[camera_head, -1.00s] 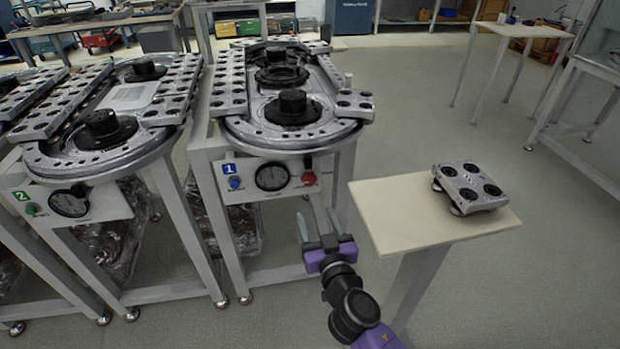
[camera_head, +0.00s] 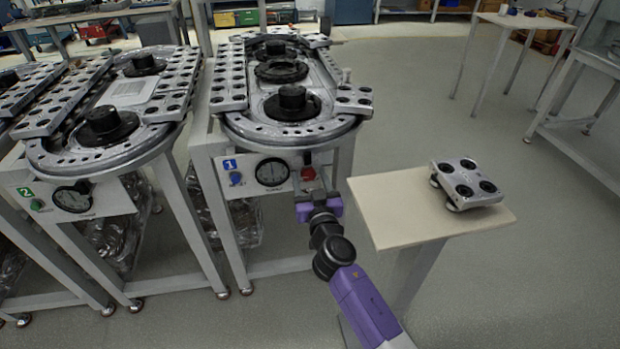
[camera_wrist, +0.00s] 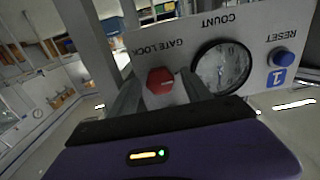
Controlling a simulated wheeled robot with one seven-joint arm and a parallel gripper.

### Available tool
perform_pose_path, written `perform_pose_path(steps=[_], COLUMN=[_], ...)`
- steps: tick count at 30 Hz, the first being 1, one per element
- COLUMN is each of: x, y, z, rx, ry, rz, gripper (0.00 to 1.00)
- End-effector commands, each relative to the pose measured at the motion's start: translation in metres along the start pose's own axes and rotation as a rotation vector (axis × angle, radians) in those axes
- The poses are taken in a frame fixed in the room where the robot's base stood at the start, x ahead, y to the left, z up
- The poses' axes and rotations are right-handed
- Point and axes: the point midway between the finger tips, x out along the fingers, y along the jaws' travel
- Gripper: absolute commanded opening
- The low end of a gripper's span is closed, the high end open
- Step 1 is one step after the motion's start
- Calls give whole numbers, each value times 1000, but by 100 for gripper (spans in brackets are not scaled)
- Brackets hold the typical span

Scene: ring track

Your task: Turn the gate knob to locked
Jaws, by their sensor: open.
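The gate knob is a red knob (camera_wrist: 160,81) beside the words GATE LOCK in the wrist view, where the panel appears upside down. In the head view the knob (camera_head: 308,174) is on the right of the white panel of station 1, partly behind my fingers. My gripper (camera_head: 306,182) is open in front of the panel. In the wrist view its fingers (camera_wrist: 160,92) reach toward the panel on either side of the knob. I cannot tell whether they touch it.
A round black-rimmed gauge (camera_wrist: 221,67) and a blue RESET button (camera_wrist: 283,57) share the panel. The ring track (camera_head: 290,132) stands above it. A small table (camera_head: 400,222) with a metal carriage (camera_head: 467,184) stands to the right of my arm. Station 2's gauge (camera_head: 73,198) is at left.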

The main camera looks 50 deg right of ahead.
Motion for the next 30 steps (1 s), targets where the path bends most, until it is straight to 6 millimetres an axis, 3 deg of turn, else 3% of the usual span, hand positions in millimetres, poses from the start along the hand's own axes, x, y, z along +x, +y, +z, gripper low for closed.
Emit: perform_pose_path(steps=[4,12,13,23,30], x=[0,0,0,-1,-1], y=[0,0,0,0,0], z=[0,0,0,1,2], rx=[0,0,0,-46,-192], ry=[0,0,0,0,-1], rz=[0,0,0,0,0], gripper=[55,2,0,0,0])
